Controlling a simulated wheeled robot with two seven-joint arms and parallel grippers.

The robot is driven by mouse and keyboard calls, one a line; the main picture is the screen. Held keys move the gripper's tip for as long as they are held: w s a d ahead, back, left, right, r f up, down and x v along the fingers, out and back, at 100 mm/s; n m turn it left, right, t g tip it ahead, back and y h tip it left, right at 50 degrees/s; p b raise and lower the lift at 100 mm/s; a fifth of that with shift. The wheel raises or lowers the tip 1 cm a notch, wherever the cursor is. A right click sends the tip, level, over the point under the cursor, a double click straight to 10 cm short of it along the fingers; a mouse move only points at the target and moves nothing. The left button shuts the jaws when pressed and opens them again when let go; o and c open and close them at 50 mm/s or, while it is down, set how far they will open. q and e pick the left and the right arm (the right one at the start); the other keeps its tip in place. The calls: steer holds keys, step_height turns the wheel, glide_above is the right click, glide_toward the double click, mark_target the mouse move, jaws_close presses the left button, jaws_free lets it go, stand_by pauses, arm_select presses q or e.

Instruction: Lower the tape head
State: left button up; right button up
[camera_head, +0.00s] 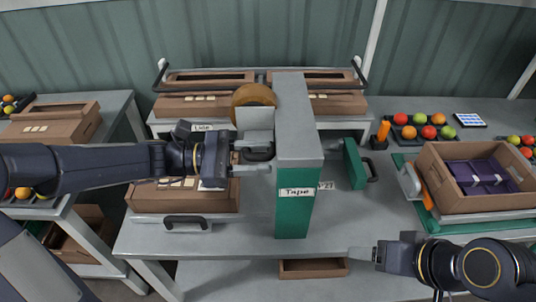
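The tape machine is a green column (292,215) with a grey top arm and a "Tape" label. On its left side is the grey tape head (254,119), with a brown tape roll (252,96) behind it and a black handle (258,154) below. My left gripper (254,156) reaches in from the left. Its fingers are apart, one on each side of the black handle; I cannot make out contact. A closed brown carton (185,200) lies below and left of the head, partly hidden by my arm. My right gripper (363,254) is at the table's front edge, apart from the machine; its finger gap is unclear.
A green block with a black handle (356,164) stands right of the column. An open carton with a purple insert (431,166) is at the right, near trays of tomatoes (421,132). More cartons (190,106) stand behind. The table (245,235) is clear in front.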

arm_select(q)
steer(key=shift+d, duration=1.05)
steer(key=shift+c, duration=0.5)
jaws_close()
